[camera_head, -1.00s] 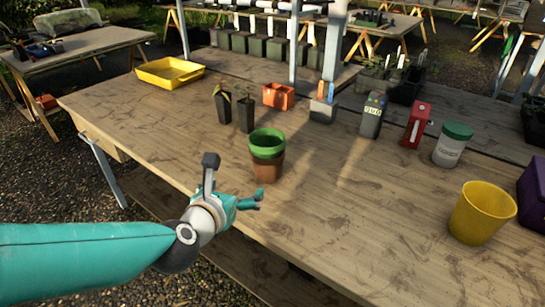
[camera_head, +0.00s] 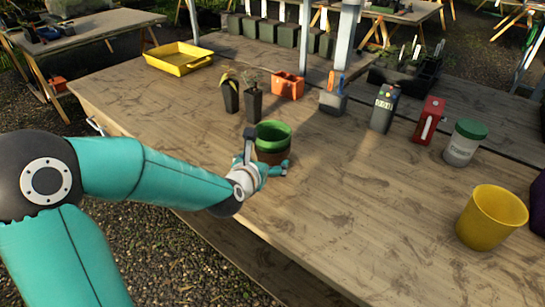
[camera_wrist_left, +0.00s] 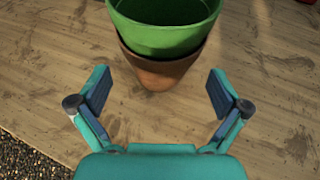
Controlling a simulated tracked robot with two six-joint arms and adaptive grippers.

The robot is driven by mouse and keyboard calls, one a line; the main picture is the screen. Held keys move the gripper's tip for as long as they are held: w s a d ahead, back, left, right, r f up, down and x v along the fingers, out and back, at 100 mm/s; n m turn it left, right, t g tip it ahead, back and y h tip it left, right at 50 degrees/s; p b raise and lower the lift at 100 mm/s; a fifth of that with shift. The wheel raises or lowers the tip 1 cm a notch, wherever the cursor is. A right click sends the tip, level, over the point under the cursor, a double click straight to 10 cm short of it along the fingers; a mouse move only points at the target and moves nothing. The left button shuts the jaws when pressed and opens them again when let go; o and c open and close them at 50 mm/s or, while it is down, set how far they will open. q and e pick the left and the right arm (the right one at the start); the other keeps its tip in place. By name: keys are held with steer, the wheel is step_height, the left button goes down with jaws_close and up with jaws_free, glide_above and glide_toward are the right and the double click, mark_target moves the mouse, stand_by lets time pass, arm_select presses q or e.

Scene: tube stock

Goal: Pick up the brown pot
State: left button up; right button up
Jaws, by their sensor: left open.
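The brown pot (camera_head: 272,158) stands on the wooden table near its front edge. A green pot (camera_head: 273,137) sits nested in its top. In the left wrist view the brown pot (camera_wrist_left: 160,72) shows below the rim of the green pot (camera_wrist_left: 165,35). My left gripper (camera_head: 267,160) is right in front of the brown pot and hides part of it. In the left wrist view my left gripper (camera_wrist_left: 158,92) is open, with one finger on each side and the brown pot just ahead between and beyond the fingertips. My right gripper is not in view.
Two black seedling pots (camera_head: 253,104) and an orange container (camera_head: 288,86) stand behind. A yellow tray (camera_head: 178,60) lies at the back left. A timer (camera_head: 384,108), red box (camera_head: 428,120), white jar (camera_head: 464,142) and yellow pot (camera_head: 490,217) stand to the right. The front middle is clear.

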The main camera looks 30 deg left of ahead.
arm_select(q)
steer(key=shift+p+x, duration=0.65)
steer(key=shift+x, duration=2.2)
steer(key=c, duration=1.1)
steer(key=shift+r, duration=0.1)
steer(key=shift+c, duration=0.2)
